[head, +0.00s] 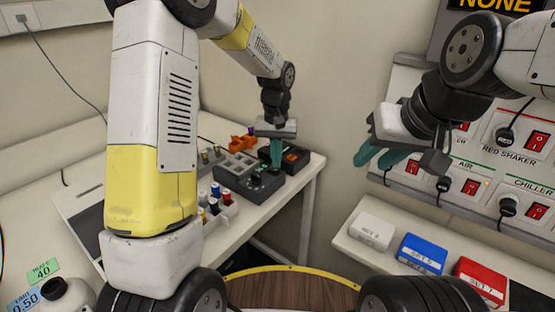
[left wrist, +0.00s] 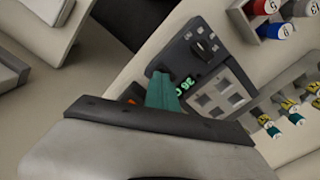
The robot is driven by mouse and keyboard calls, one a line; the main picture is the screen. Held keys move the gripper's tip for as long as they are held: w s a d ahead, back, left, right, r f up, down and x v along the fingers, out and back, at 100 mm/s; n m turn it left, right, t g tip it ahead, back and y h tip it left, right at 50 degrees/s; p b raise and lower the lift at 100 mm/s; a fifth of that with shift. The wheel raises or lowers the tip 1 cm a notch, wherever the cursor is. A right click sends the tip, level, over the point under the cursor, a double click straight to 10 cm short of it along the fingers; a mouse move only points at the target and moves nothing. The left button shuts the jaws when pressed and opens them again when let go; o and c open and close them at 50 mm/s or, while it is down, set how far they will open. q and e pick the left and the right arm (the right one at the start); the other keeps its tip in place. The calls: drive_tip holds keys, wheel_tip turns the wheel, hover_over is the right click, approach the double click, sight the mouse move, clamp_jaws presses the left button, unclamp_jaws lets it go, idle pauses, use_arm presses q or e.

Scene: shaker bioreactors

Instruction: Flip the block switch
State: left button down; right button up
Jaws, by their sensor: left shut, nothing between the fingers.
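The block unit (head: 262,187), a dark control box with a grey block of square wells (head: 238,165), stands on the left bench. In the left wrist view the unit (left wrist: 172,54) shows a green lit display (left wrist: 187,86) and a black knob-like part (left wrist: 206,48). I cannot tell for sure which part is the switch. My left gripper (head: 276,155) is shut and empty, teal fingertips down over the unit's far side; they also show in the left wrist view (left wrist: 162,92). Contact is unclear. My right gripper (head: 378,157) is open and empty, near the wall panel.
A black box (head: 292,156) with red and green marks and an orange item (head: 242,142) stand behind the unit. Colour-capped vials (head: 216,194) stand in front. The wall panel (head: 480,185) has red switches. White, blue (head: 422,254) and red boxes lie on the right shelf.

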sight(276, 170)
use_arm(q)
drive_tip(key=shift+f, duration=0.8)
drive_tip(key=shift+r, duration=3.55)
drive_tip(key=s+a+r+t+h, duration=0.1)
drive_tip(key=s+a+r, duration=0.2)
drive_tip(key=s+r, duration=0.2)
drive_tip(key=s+a+r+t, duration=0.2)
drive_tip(key=s+a+r, duration=0.1)
drive_tip(key=s+r, duration=0.2)
drive_tip(key=s+a+r+t+h, duration=0.1)
drive_tip(key=s+a+t, duration=0.2)
drive_tip(key=s, duration=1)
drive_tip(key=shift+s+r, duration=0.15)
drive_tip(key=shift+s, duration=0.15)
